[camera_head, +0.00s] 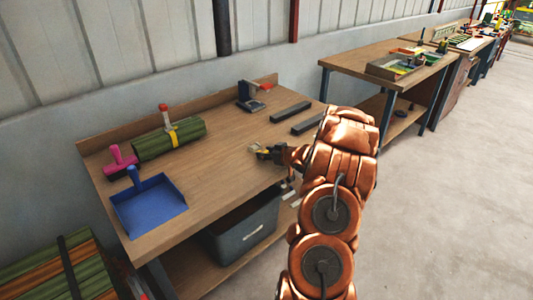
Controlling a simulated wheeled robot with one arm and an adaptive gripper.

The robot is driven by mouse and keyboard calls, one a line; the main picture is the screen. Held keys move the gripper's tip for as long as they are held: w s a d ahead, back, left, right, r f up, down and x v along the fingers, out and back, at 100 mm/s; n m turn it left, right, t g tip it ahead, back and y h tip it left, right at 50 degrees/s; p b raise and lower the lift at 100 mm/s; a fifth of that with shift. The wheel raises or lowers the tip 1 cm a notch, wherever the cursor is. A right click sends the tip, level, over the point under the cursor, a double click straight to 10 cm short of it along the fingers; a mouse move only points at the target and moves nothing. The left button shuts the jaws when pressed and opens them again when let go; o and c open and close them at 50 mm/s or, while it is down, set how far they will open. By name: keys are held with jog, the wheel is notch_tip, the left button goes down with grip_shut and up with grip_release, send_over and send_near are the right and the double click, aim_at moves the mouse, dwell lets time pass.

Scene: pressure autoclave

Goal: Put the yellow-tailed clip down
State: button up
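My gripper (264,153) is dark and small in the view, over the front right part of the wooden workbench (225,180). A small yellow piece, which looks like the tail of the yellow-tailed clip (254,147), shows at its fingertips. The fingers seem closed on it, but the clip's body is too small and dark to make out. I cannot tell whether the clip touches the bench top. My copper-coloured arm hides the bench's right end.
Dark bars (290,111) and a dark stand (250,97) are at the back right. Bare wood lies between roll and gripper.

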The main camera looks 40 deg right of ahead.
jog(key=shift+o, duration=0.8)
jog(key=shift+r, duration=0.1)
